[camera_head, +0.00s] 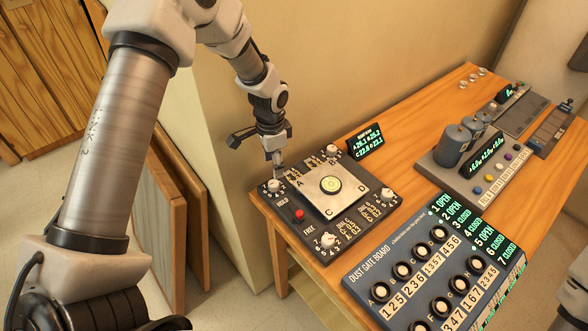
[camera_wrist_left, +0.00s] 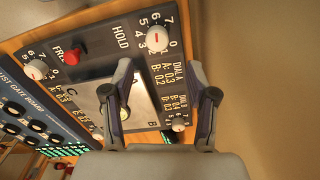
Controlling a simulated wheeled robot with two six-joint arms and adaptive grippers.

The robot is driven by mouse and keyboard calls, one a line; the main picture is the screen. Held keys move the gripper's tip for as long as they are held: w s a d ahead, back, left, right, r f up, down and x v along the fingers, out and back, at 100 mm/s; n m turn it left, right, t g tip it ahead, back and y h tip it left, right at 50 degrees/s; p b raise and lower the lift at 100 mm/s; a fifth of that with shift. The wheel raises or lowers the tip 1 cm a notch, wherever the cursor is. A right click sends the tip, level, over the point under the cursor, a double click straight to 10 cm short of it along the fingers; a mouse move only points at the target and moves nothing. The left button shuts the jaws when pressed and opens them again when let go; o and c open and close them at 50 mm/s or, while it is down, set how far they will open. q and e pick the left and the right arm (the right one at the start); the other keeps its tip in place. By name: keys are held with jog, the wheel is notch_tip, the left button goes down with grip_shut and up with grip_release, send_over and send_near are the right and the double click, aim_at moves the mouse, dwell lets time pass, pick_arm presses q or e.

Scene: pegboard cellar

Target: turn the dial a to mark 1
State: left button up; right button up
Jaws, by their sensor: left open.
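The grey panel (camera_head: 350,234) holds a pale plate with corner letters A to D and a white dial near each corner. Dial A (camera_head: 275,186) is the white knob by corner A; it also shows in the wrist view (camera_wrist_left: 157,38), with a short red line and a ring of numbers. I cannot tell which mark it points to. My left gripper (camera_head: 277,166) is above the panel's left corner, close to dial A. In the wrist view its two fingers are spread apart (camera_wrist_left: 159,65), and dial A appears just beyond the tips, between them. My right gripper is out of view.
A lit display (camera_head: 363,140) stands behind the panel. The dust gate board (camera_head: 375,268) with several round knobs lies to the right. The wall is close behind my left gripper.

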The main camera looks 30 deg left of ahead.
aim_at(273, 183)
pick_arm(q)
jog(key=f, duration=0.1)
jog(key=s+f, duration=0.1)
jog(key=p, duration=0.1)
jog(key=shift+s+a+f, duration=0.3)
jog(key=shift+s+f, duration=0.05)
jog(key=shift+f, duration=0.05)
jog(key=f, duration=0.1)
jog(key=w+f, duration=0.1)
jog(key=f, duration=0.2)
jog(key=shift+w+d+f+p, duration=0.15)
jog(key=shift+d+p, duration=0.15)
jog(key=shift+d, duration=0.1)
jog(key=shift+s+a, duration=0.15)
jog(key=shift+s, duration=0.1)
jog(key=shift+c, duration=0.7)
grip_shut()
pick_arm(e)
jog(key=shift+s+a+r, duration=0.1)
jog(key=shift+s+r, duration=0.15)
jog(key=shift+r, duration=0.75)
